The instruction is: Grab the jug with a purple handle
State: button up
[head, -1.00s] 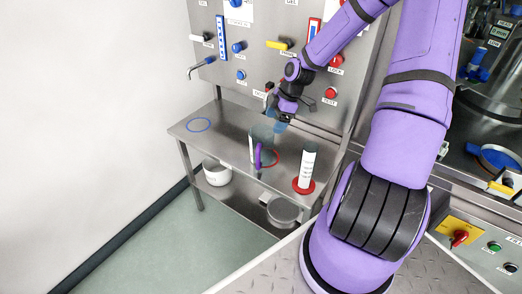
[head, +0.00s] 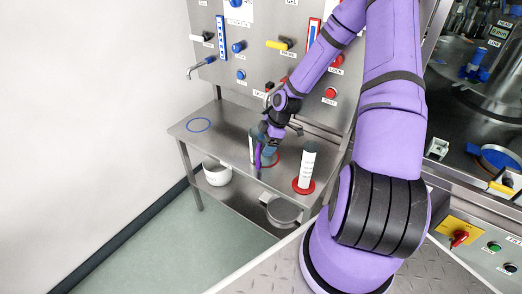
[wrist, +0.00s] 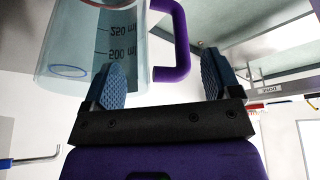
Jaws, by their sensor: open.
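The jug (wrist: 85,45) is clear, with "250 ml" and "500 ml" marks and a purple handle (wrist: 178,50). In the head view it stands on the steel table, its purple handle (head: 258,157) facing the front and its body partly hidden by my gripper (head: 267,134). In the wrist view my gripper (wrist: 163,82) is open, with blue ribbed fingers. The handle shows between the two fingers in the picture, and the left finger overlaps the jug body. I cannot tell whether the fingers touch the jug.
A white cylinder (head: 308,164) on a red base stands right of the jug. A blue ring (head: 199,125) marks the clear left part of the table (head: 219,136). A white pot (head: 217,174) and a metal pot (head: 283,212) sit below. A control panel (head: 262,20) rises behind.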

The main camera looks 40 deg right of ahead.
jog(key=shift+a+f, duration=0.1)
jog(key=shift+f, duration=0.15)
grip_shut()
jog(key=shift+r, duration=0.15)
jog(key=r, duration=0.3)
jog(key=shift+s+a+r, duration=0.1)
jog(key=shift+a+r, duration=0.1)
jog(key=shift+a, duration=0.15)
jog(key=s+a, duration=0.3)
jog(key=a, duration=0.5)
jog(key=s+a, duration=0.3)
jog(key=a, duration=0.5)
jog(key=shift+a+f, duration=0.1)
